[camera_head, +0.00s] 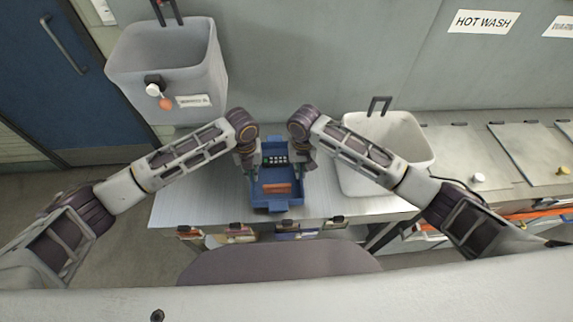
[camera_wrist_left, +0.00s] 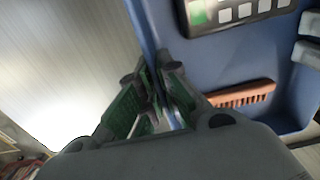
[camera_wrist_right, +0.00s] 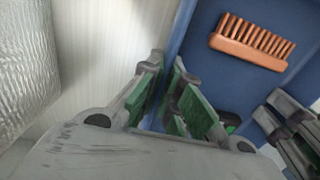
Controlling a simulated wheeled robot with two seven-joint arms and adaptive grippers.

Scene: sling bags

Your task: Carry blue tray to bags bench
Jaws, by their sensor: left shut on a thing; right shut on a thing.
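The blue tray (camera_head: 273,203) sits on or just above the metal bench between my two arms; I cannot tell whether it touches the surface. An orange-brown brush (camera_head: 277,188) and a dark device with light keys (camera_head: 275,160) lie in it. My left gripper (camera_head: 250,172) is shut on the tray's left wall; the left wrist view shows its green pads (camera_wrist_left: 160,108) around that wall. My right gripper (camera_head: 303,170) is shut on the right wall. In the right wrist view its pads (camera_wrist_right: 172,100) close on the blue wall, with the brush (camera_wrist_right: 251,42) inside.
The metal bench (camera_head: 185,197) is bare left of the tray. A white sink-like bin (camera_head: 420,150) stands close on the right, and a grey bin (camera_head: 165,60) hangs at the back left. Several labelled items (camera_head: 285,230) hang along the bench's front edge. A blue door (camera_head: 40,80) is far left.

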